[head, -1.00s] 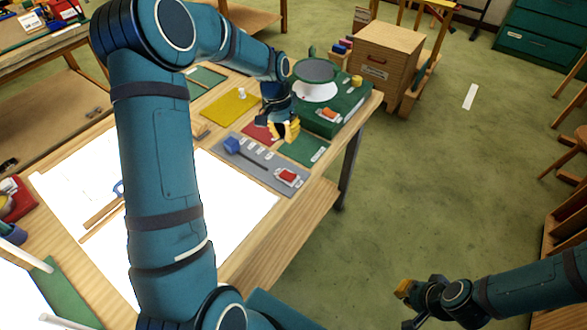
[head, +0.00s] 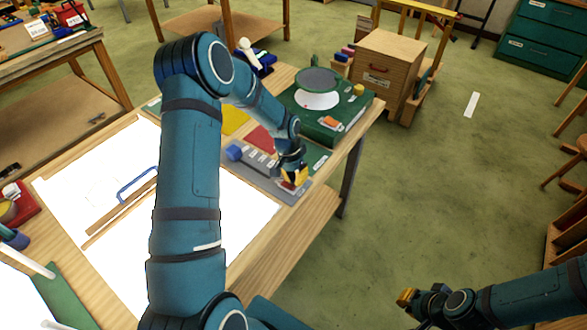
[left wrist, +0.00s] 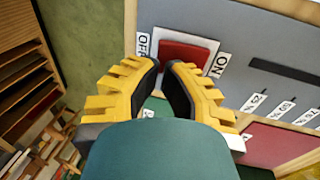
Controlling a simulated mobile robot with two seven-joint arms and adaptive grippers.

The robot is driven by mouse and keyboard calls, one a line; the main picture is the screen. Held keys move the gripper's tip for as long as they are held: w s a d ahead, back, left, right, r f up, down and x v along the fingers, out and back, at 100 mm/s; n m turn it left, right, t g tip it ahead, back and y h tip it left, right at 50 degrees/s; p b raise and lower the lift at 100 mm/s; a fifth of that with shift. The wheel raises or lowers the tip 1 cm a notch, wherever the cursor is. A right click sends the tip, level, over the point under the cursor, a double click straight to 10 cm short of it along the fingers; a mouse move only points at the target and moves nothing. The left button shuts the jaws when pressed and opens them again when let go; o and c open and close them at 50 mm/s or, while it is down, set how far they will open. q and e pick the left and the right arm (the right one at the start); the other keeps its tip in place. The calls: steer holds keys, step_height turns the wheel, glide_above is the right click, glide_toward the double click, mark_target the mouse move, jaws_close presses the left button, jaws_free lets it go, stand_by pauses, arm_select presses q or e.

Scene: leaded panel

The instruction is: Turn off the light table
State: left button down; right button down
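The light table's panel (head: 245,215) glows bright white in the head view. Its grey control strip (head: 262,170) lies along the far edge, with a blue knob (head: 235,152) at its left. In the left wrist view a red rocker switch (left wrist: 186,54) sits on a white plate between an OFF label (left wrist: 143,45) and an ON label (left wrist: 219,64). My left gripper (left wrist: 166,66) is open, its yellow fingertips apart in front of the switch; contact cannot be told. In the head view my left gripper (head: 294,183) largely covers the switch. My right gripper (head: 405,297) is over the floor, its opening unclear.
A green case (head: 335,130) with a round grey-topped white device (head: 317,90) stands beyond the strip. Wooden strips and a blue-handled tool (head: 137,184) lie on the lit panel. A wooden cabinet (head: 385,70) stands behind the table. Open floor lies to the right.

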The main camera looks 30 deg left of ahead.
arm_select(q)
steer(key=shift+f, duration=0.2)
steer(key=shift+f, duration=0.1)
steer(key=shift+d+f+y+b, duration=0.3)
steer(key=shift+f+y+b, duration=0.1)
steer(key=shift+y+b, duration=0.35)
steer(key=shift+d+f+y+b, duration=0.1)
steer(key=shift+y+b, duration=0.35)
steer(key=shift+b, duration=0.15)
steer(key=shift+f+b, duration=0.25)
steer(key=shift+b, duration=0.35)
steer(key=shift+s+d+r, duration=0.1)
steer(key=shift+s+r, duration=0.1)
steer(key=shift+s, duration=0.05)
